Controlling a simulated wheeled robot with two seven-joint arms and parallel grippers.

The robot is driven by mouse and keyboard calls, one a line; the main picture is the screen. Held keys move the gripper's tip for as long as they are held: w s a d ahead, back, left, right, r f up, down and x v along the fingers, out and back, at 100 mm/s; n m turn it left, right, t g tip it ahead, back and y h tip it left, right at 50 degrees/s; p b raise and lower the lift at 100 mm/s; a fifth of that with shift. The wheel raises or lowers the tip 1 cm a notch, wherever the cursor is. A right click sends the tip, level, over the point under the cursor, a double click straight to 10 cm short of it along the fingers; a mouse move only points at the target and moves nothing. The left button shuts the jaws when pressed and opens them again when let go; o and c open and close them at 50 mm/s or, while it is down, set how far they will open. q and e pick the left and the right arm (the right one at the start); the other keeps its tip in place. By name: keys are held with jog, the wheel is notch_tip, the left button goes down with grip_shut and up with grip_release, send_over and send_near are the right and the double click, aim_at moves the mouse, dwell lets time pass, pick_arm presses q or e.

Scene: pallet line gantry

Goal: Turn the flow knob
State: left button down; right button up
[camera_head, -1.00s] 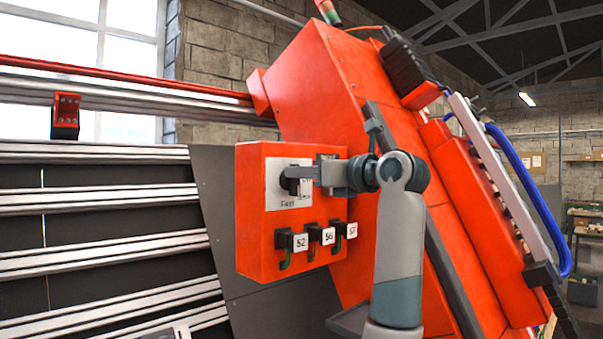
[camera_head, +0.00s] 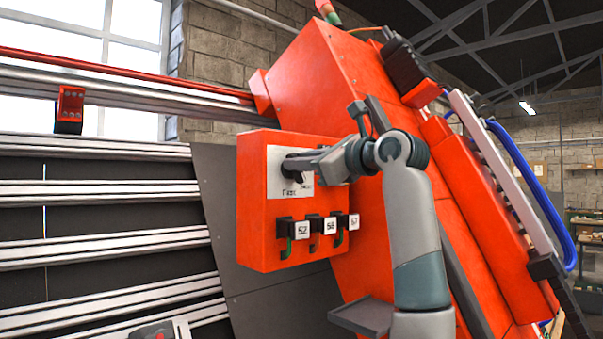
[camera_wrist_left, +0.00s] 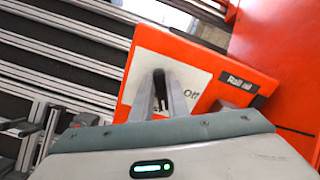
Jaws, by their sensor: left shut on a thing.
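The flow knob (camera_head: 290,172) is small and dark, on a white plate (camera_head: 274,184) on the front of a red-orange box (camera_head: 252,228). My left gripper (camera_head: 298,164) reaches it from the right, its fingers shut on the knob. In the left wrist view, the gripper (camera_wrist_left: 160,88) reaches the white plate (camera_wrist_left: 192,82). Part of an "Off" label and a "Rail oil" tag (camera_wrist_left: 239,83) show there. The fingers hide most of the knob and part of the plate's lettering. My right gripper is not in view.
Below the plate, the box carries several dark handles with white number tags (camera_head: 303,230). A large slanted red cabinet (camera_head: 330,100) stands behind, with a blue hose (camera_head: 545,200) at its right. Silver rails (camera_head: 100,192) run across the left.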

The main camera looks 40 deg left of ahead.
pick_arm(q)
jog(key=shift+s+f+n+b, duration=0.2)
jog(key=shift+n+b, duration=0.6)
jog(key=shift+n, duration=1.25)
jog(key=shift+s+f+n+b, duration=0.1)
jog(key=shift+f+n+b, duration=0.45)
jog(key=shift+n, duration=1.45)
jog(key=shift+s+f+n+b, duration=0.15)
jog(key=shift+n+b, duration=0.85)
jog(key=shift+n, duration=1.05)
jog(key=shift+r, duration=0.1)
jog(key=c, duration=1.7)
grip_release()
